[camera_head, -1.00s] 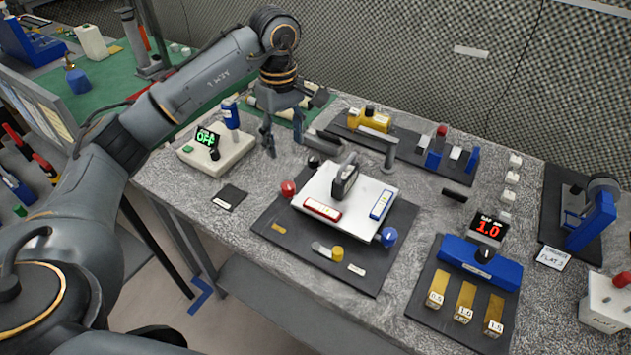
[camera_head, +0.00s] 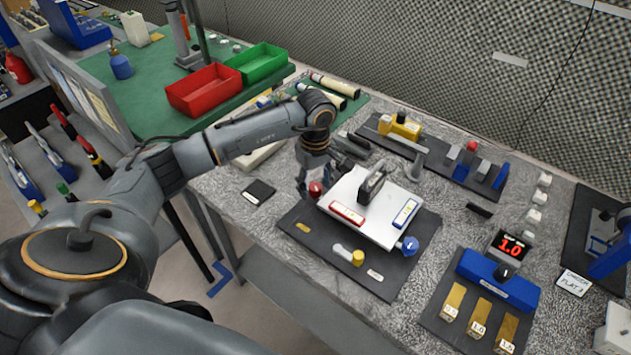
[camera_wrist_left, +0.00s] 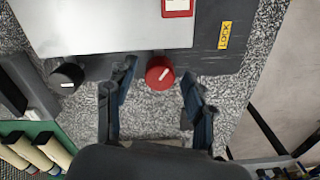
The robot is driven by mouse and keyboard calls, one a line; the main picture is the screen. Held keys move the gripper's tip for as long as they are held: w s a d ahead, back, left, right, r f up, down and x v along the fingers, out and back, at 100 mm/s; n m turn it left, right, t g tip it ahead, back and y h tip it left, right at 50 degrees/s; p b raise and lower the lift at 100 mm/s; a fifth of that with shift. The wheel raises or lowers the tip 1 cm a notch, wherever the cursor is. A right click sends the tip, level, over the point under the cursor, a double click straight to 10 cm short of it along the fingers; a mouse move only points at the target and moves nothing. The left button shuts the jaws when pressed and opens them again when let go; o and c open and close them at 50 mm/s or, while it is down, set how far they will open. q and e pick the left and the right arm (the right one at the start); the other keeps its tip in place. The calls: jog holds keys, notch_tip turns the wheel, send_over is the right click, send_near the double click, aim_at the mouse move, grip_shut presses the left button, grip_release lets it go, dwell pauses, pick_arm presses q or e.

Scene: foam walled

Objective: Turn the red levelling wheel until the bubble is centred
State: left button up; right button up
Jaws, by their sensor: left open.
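The red levelling wheel (camera_head: 315,189) sits at the left corner of the white levelling plate (camera_head: 384,216). My left gripper (camera_head: 314,187) is down at this wheel, seen from above and partly covering it. In the left wrist view, the red wheel (camera_wrist_left: 159,72) with its white mark lies between the two open fingers of my left gripper (camera_wrist_left: 158,77), with a gap on each side. A red-framed vial (camera_head: 347,214) and a blue-framed vial (camera_head: 405,212) lie on the plate; their bubbles are too small to read. My right gripper is out of view.
A blue wheel (camera_head: 409,244) is at the plate's right corner, and a black knob (camera_wrist_left: 68,75) is left of the red wheel in the wrist view. A yellow knob (camera_head: 357,258) stands in front. A grey-handled block (camera_head: 371,184) rises from the plate.

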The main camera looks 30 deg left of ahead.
pick_arm(q)
grip_shut()
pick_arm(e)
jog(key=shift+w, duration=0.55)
pick_arm(q)
jog(key=shift+f, duration=0.1)
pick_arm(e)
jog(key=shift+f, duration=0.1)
pick_arm(q)
jog(key=n+b, duration=0.2)
jog(key=shift+n, duration=0.4)
jog(key=n+b, duration=0.2)
jog(key=n, duration=0.1)
jog(key=shift+n, duration=0.3)
jog(key=n+b, duration=0.1)
jog(key=n, duration=0.2)
jog(key=shift+n, duration=0.3)
jog(key=shift+n+b, duration=0.55)
jog(key=shift+n, duration=1.35)
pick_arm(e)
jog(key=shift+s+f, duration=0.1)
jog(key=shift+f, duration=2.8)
